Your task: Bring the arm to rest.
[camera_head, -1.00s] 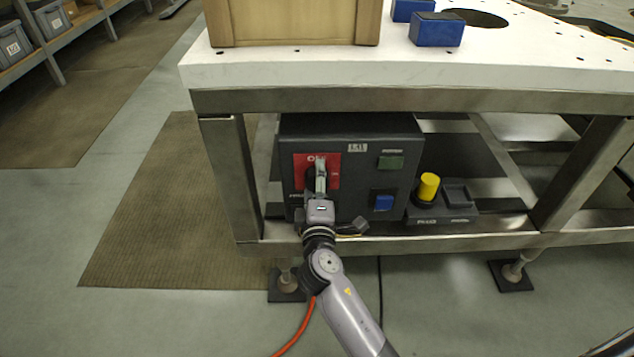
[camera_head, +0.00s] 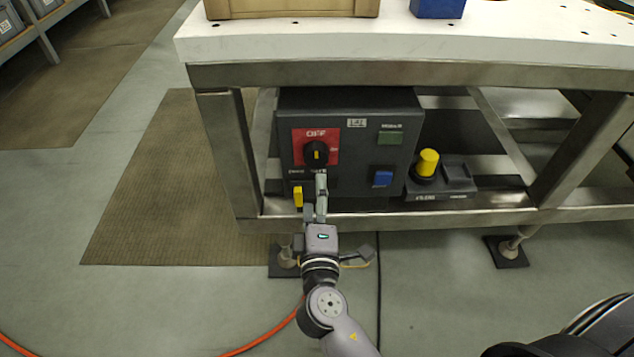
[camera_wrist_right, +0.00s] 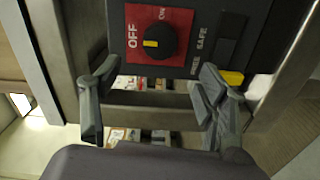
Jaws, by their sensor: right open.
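My right gripper (camera_head: 318,192) is in front of the lower part of a dark control box (camera_head: 348,110) under the table, apart from the black rotary knob (camera_head: 316,154). The knob sits on a red plate (camera_head: 300,148) marked OFF and ON; its yellow mark lines up with OFF. In the right wrist view the gripper (camera_wrist_right: 155,98) has its fingers spread with nothing between them, and the knob (camera_wrist_right: 160,40) lies beyond them. A yellow piece (camera_head: 298,197) on the box's lower left also shows in the wrist view (camera_wrist_right: 232,77). My left gripper is not in view.
The metal table frame (camera_head: 222,150) surrounds the box. A pedestal with a yellow button (camera_head: 428,162) stands to its right. The box has a green button (camera_head: 390,138) and a blue one (camera_head: 383,179). An orange cable (camera_head: 270,338) lies on the floor. Open floor lies left.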

